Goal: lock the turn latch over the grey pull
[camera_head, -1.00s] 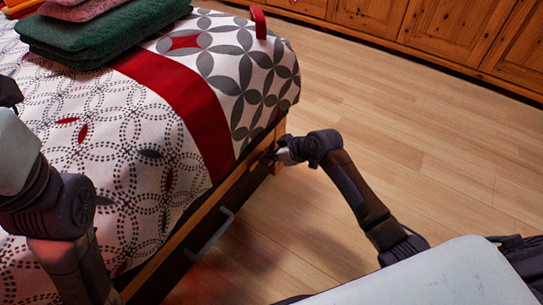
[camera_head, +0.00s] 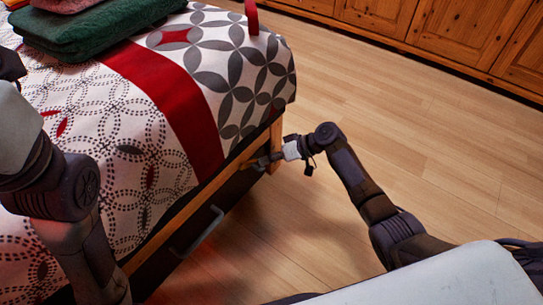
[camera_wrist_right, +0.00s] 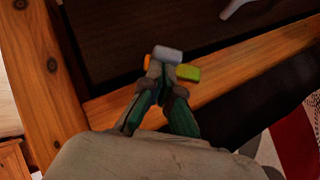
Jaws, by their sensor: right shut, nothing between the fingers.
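The grey pull (camera_head: 197,232) is a bar handle on the dark drawer front under the bed. Its end also shows at the top of the right wrist view (camera_wrist_right: 237,7). My right gripper (camera_head: 262,161) is at the wooden rail near the bed's corner post, above and beyond the pull. In the wrist view its fingers (camera_wrist_right: 158,82) are shut and empty. Just beyond the fingertips is a small grey bar (camera_wrist_right: 168,53), apparently the turn latch, with an orange patch and a yellow-green patch beside it. The fingers partly hide it, and contact is unclear. My left gripper is out of view.
The bed has a patterned cover (camera_head: 170,100) with a red band, and folded green cloth (camera_head: 95,28) on top. The wooden corner post (camera_wrist_right: 38,80) stands close to the right gripper. Wooden cabinets (camera_head: 430,30) line the back. The floor (camera_head: 410,130) beside the bed is clear.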

